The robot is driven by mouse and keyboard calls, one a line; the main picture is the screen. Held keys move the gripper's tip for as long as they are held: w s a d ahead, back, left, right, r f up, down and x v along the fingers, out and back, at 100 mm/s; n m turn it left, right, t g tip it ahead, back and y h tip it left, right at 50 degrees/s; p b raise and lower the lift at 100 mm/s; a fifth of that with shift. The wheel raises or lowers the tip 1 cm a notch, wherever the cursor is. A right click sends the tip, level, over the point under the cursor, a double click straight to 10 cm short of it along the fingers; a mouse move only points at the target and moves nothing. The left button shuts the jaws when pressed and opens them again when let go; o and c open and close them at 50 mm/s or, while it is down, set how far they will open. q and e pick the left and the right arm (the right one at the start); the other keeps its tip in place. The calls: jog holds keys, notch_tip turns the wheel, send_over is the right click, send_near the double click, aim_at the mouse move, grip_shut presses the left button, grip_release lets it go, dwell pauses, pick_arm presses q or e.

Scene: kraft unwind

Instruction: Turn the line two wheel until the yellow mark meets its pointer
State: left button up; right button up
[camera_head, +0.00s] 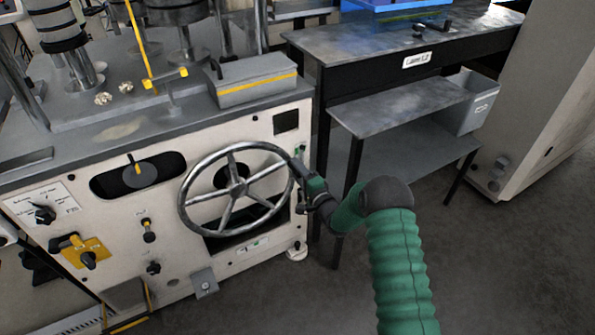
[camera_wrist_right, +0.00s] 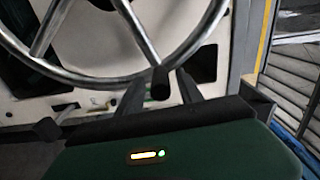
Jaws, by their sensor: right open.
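The wheel (camera_head: 184,206) is a bare metal handwheel with several spokes on the front of the pale machine. Its rim crosses the top of the right wrist view (camera_wrist_right: 100,80), with a dark handle knob (camera_wrist_right: 160,84) on it. My right gripper (camera_head: 299,168) is at the right side of the rim. In the right wrist view its open fingers (camera_wrist_right: 162,90) stand either side of the knob; I cannot tell whether they touch it. A dark oval window (camera_head: 108,186) left of the wheel holds a grey disc (camera_head: 140,176) with a yellow strip (camera_head: 133,163) at its top. I cannot make out which yellow part is the wheel's mark. My left gripper is not in view.
A grey box with a yellow stripe (camera_head: 255,83) sits on the machine top. A dark metal bench (camera_head: 375,40) with a lower shelf (camera_head: 395,108) and a grey bin (camera_head: 475,105) stands to the right. The floor in front is clear.

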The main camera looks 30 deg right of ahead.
jog(key=s+p, duration=0.2)
jog(key=s, duration=1.4)
jog(key=shift+s+d, duration=0.3)
jog(key=shift+s, duration=0.1)
jog(key=shift+w, duration=0.1)
jog(key=s+a+n+g, duration=0.1)
jog(key=a+n+g, duration=0.6)
jog(key=n, duration=0.2)
jog(key=s+a+r+n+g, duration=0.2)
jog(key=s+a+n+g, duration=0.2)
jog(key=s, duration=0.5)
jog(key=s+a+r+n+g, duration=0.2)
jog(key=s+a+n+g, duration=0.25)
jog(key=s, duration=0.45)
jog(key=w+p+v, duration=0.2)
jog(key=p+v, duration=1.2)
jog(key=p, duration=0.1)
jog(key=shift+a+r+h, duration=0.3)
jog(key=shift+a+r, duration=0.05)
jog(key=shift+a, duration=0.3)
